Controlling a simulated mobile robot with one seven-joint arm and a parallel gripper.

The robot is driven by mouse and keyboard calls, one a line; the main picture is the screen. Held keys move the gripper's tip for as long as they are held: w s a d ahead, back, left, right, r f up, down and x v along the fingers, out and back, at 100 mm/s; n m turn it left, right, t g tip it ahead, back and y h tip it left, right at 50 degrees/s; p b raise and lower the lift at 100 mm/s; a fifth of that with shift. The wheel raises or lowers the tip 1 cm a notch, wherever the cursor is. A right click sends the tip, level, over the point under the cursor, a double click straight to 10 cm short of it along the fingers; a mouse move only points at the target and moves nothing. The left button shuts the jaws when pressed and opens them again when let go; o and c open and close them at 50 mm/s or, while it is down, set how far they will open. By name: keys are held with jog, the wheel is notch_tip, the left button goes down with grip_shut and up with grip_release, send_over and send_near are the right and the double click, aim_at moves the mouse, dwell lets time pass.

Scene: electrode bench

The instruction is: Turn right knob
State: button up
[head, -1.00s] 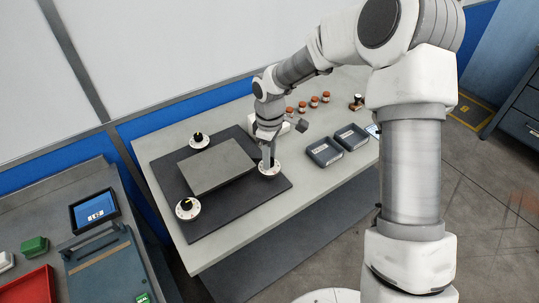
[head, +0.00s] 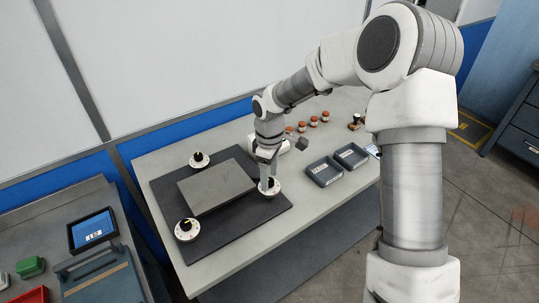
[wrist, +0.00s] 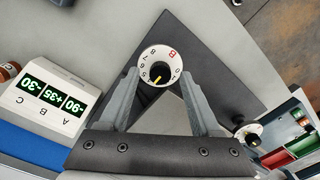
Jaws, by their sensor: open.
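The right knob (head: 276,190) is a white round dial with a dark centre, at the right edge of the dark mat (head: 240,222). In the wrist view the dial (wrist: 172,60) shows printed digits, a red mark and a black grip with a yellow pointer. My gripper (head: 267,182) is over this knob, pointing down. In the wrist view my gripper (wrist: 160,77) is open, with one finger on each side of the black grip. I cannot tell whether the fingers touch the dial. In the head view the fingers hide part of the knob.
Two similar knobs sit at the mat's back left (head: 199,160) and front left (head: 187,230). A grey plate (head: 217,187) lies between the knobs. Dark trays (head: 325,172) stand to the right. A display box (wrist: 55,95) with green numbers is near the gripper.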

aim_at(270, 180)
notch_tip(270, 180, up, 17)
jog(key=shift+f+p, duration=0.15)
jog(key=shift+p, duration=0.3)
jog(key=shift+w, duration=0.1)
jog(key=s+d+r+m+t+h, duration=0.1)
jog(key=s+d+r+m+t, duration=0.1)
jog(key=s+d+r+m, duration=0.3)
jog(key=s+d+r+m+t, duration=0.15)
jog(key=s+d+r, duration=0.25)
jog(key=s, duration=0.4)
jog(key=s+d+m+t, duration=0.1)
jog(key=s+d+m, duration=0.1)
jog(key=s, duration=0.4)
jog(key=s+d+f+m+t+y, duration=0.1)
jog(key=s+d+m, duration=0.2)
jog(key=s+m, duration=0.2)
jog(key=shift+s, duration=0.5)
jog(key=shift+f, duration=0.1)
dwell(3.6)
